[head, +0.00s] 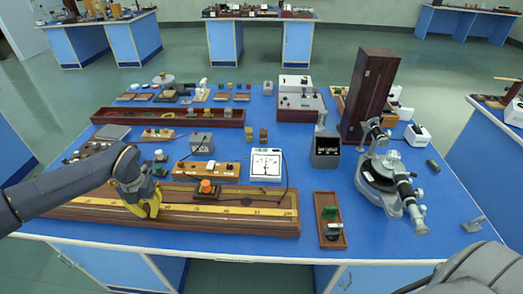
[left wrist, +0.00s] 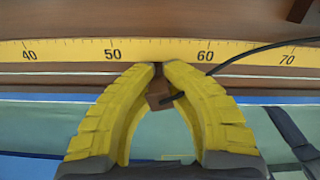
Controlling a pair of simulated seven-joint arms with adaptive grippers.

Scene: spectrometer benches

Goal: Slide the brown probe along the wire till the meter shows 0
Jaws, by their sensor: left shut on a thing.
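The long wooden board with a yellow scale (head: 250,212) lies along the bench's front edge. In the left wrist view the scale (left wrist: 180,50) shows 40 to 70, and a thin pale wire (left wrist: 60,73) runs beside it. My left gripper (head: 150,207), with yellow fingers, is over the board's left half. It is shut on the small brown probe (left wrist: 158,97), near 55. A black cable leads from the probe to the right. I cannot tell whether the probe touches the wire. The white meter (head: 266,164) stands behind the board; its needle is too small to read. My right gripper is out of view.
A black block with an orange top (head: 206,187) stands at the board's back edge. A wooden terminal strip (head: 205,171) lies behind it. A small wooden tray (head: 330,221) is right of the board, and a grey spectrometer (head: 388,180) stands farther right.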

